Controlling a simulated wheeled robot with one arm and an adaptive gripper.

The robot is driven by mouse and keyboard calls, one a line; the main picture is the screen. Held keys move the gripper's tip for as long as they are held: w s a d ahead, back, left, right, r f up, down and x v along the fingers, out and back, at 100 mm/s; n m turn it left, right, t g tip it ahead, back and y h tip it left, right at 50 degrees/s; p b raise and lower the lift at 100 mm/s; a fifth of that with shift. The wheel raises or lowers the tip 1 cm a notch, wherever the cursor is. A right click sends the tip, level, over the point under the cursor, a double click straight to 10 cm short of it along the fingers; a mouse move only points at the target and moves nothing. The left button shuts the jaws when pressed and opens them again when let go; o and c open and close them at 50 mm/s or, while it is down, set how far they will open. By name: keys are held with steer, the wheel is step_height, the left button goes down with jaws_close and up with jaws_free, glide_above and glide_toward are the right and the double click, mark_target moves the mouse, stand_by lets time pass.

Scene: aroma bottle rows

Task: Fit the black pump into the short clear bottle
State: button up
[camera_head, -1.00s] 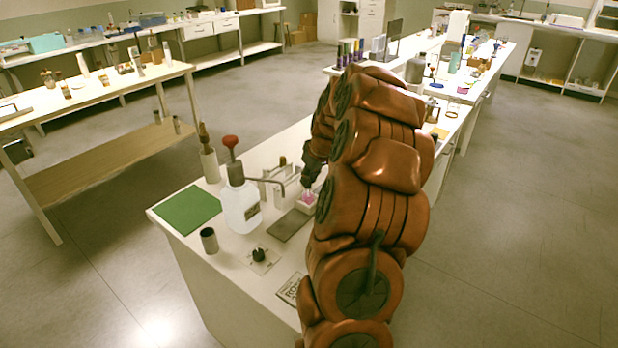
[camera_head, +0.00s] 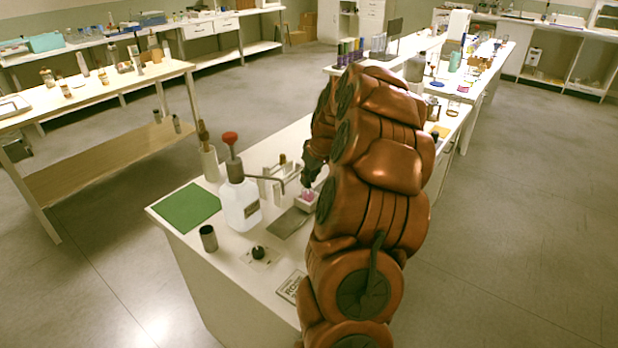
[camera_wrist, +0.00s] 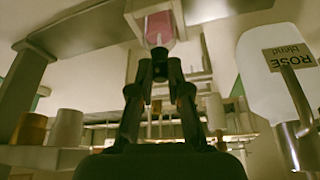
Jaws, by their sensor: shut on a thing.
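My gripper (camera_wrist: 159,78) is shut on the black pump (camera_wrist: 159,62), of which only a small dark part shows between the fingertips. The short clear bottle (camera_wrist: 160,26) holds pink liquid and stands in a white holder (camera_wrist: 134,12), directly beyond the fingertips in the wrist view. The pump's end is at the bottle's neck; I cannot tell if it is inside or just in front. In the head view, the pink bottle (camera_head: 309,194) shows below my gripper (camera_head: 307,180), partly hidden by my arm.
A large white bottle labelled ROSE blend (camera_head: 240,206), with a red-topped pump and long spout, stands close to the left. A grey mat (camera_head: 288,224), green mat (camera_head: 187,208), dark cup (camera_head: 208,238) and black knob (camera_head: 258,252) lie nearer on the white table.

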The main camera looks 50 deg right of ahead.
stand_by(0.4)
steer(key=o, duration=0.8)
steer(key=shift+o, duration=0.5)
steer(key=o, duration=0.3)
steer(key=shift+o, duration=0.2)
steer(key=shift+r, duration=0.1)
steer(key=shift+r, duration=3.4)
steer(key=shift+p, duration=0.3)
